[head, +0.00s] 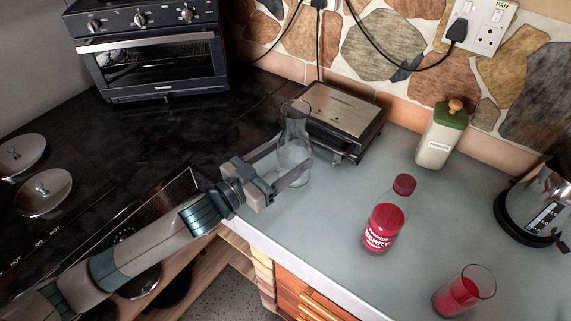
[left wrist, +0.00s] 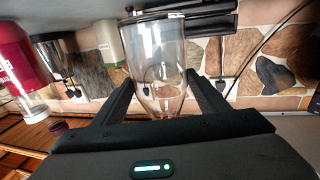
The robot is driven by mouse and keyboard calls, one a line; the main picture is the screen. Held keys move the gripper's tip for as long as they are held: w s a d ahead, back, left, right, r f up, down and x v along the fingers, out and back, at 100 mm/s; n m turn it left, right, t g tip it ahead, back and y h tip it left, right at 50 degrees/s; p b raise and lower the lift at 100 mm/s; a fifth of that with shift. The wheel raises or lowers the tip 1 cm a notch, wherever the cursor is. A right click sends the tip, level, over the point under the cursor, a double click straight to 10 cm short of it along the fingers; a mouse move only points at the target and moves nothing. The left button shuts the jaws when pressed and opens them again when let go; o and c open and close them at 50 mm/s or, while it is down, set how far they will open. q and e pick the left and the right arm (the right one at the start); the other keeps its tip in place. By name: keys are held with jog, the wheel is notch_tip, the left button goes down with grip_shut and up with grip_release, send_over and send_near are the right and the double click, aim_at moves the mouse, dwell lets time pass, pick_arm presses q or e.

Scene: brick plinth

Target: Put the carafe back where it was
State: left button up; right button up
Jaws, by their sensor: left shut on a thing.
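The clear glass carafe (head: 294,132) is upright at the left part of the grey counter, in front of the sandwich press. My left gripper (head: 293,156) is shut on the carafe's body, one finger on each side. The carafe looks empty. I cannot tell whether its base touches the counter. In the left wrist view the carafe (left wrist: 160,55) stands between the two dark fingers (left wrist: 158,95). My right gripper is not in view.
A sandwich press (head: 340,112) is close behind the carafe. A red berry bottle (head: 385,222), a glass of red drink (head: 463,291), a green-topped bottle (head: 441,138) and a kettle (head: 540,203) stand to the right. The black hob (head: 100,180) and oven (head: 150,50) are left. Mid-counter is clear.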

aim_at(280, 172)
pick_arm(q)
jog(key=shift+w+a, duration=0.2)
jog(key=shift+f+p, duration=0.5)
jog(key=shift+f, duration=1.45)
jog(key=shift+f, duration=0.2)
jog(key=o, duration=2)
jog(key=shift+s+f, duration=0.1)
jog(key=shift+f, duration=0.05)
